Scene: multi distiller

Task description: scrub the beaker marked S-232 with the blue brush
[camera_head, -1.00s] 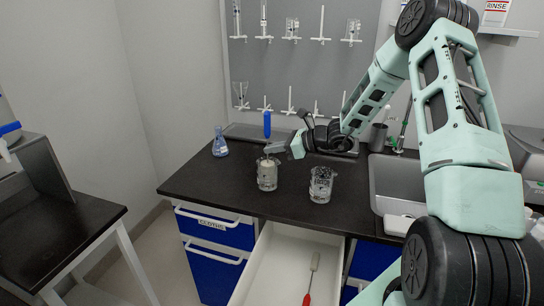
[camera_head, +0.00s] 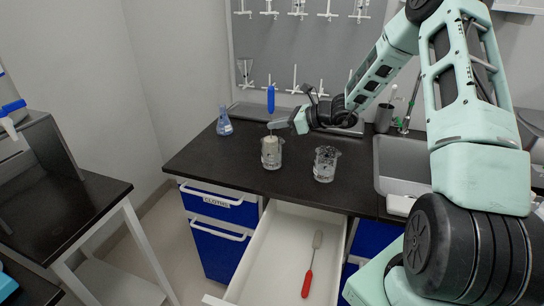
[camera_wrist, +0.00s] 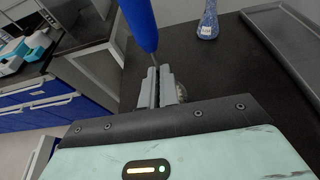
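My gripper (camera_head: 277,124) is shut on the blue brush (camera_head: 270,98), whose blue handle points up. It also shows in the wrist view (camera_wrist: 140,24), with the shaft between the fingers. Its pale head is down at the left beaker (camera_head: 271,160) and looks to be inside its mouth. A second beaker (camera_head: 326,166), with dark speckles on its glass, stands to the right on the black counter (camera_head: 225,163). No mark on either beaker can be read, so I cannot tell which is S-232.
An open white drawer (camera_head: 270,262) below the counter holds a red-handled brush (camera_head: 308,283). A blue flask (camera_head: 224,122) stands at the back left of the counter. A sink (camera_head: 393,160) is at the right, and a pegboard (camera_head: 290,50) is behind.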

